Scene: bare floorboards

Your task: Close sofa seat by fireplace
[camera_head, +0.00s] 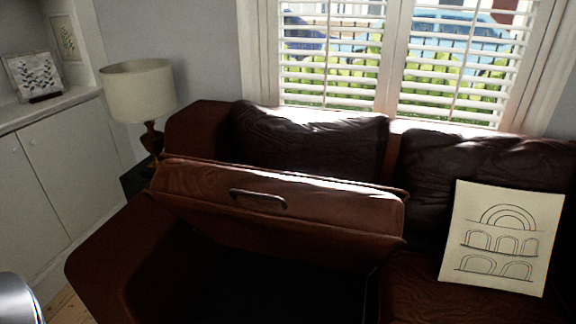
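The brown leather sofa (105,255) stands in front of me below the window. Its left seat (300,213) is tilted up, with its front edge raised and a dark handle (258,199) on the face toward me. Below the raised seat is a dark open storage space (240,285). The right seat (420,295) lies flat. No fireplace shows in this view. Neither of my grippers shows clearly; a shiny grey rounded part at the lower left edge is cut off, and I cannot tell what it is.
A drawing on a pale sheet (502,238) leans on the sofa's right seat. A lamp (140,92) stands beside the left armrest. A white cabinet (50,165) with a framed picture (33,76) is on the left. A little floor (66,306) shows at lower left.

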